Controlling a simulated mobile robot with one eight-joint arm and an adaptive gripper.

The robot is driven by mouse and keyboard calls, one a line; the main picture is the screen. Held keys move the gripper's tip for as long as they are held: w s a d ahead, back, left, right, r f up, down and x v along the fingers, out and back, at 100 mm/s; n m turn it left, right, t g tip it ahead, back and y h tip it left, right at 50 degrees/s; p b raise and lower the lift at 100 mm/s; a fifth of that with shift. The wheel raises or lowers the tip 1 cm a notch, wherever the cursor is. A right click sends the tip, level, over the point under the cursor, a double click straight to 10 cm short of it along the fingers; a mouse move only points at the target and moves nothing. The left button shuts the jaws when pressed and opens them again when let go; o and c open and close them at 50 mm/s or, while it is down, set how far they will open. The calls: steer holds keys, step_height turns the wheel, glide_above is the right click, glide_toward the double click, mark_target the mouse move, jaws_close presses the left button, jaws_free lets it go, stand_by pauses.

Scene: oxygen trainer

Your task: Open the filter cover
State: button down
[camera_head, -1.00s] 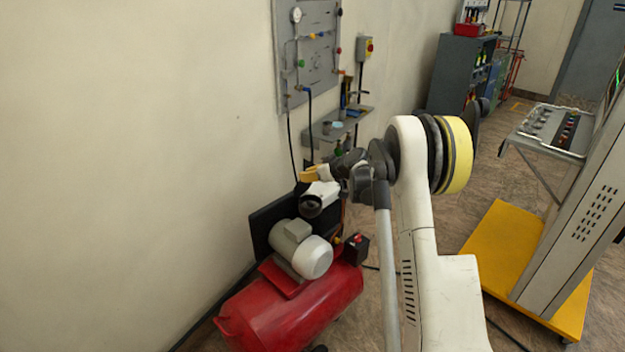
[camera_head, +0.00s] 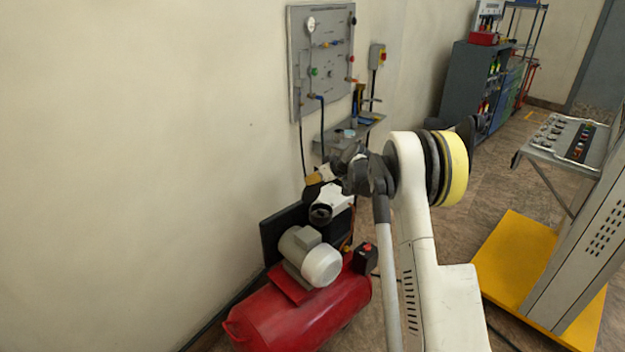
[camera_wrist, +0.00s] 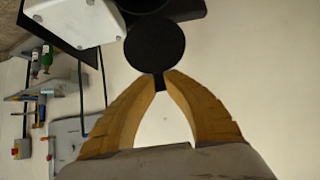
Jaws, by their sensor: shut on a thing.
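The filter cover (camera_wrist: 155,45) is a round black disc with a small tab in the wrist view. My gripper (camera_wrist: 160,81) has two tan fingers with their tips closed on that tab. In the head view, my gripper (camera_head: 317,179) is a small tan shape just above the compressor's white pump head (camera_head: 338,198). A black round filter housing (camera_head: 320,213) with a ring-like face sits on the pump head's front. How the disc meets the housing is hard to tell.
The red compressor tank (camera_head: 300,315) and grey motor (camera_head: 312,258) stand below, close to the wall. A grey gauge panel (camera_head: 325,55) and small shelf (camera_head: 340,136) are on the wall behind. A grey console on a yellow base (camera_head: 510,262) stands at the right.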

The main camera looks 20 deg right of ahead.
steer(key=c, duration=1.4)
jaws_free()
steer(key=v, duration=1.2)
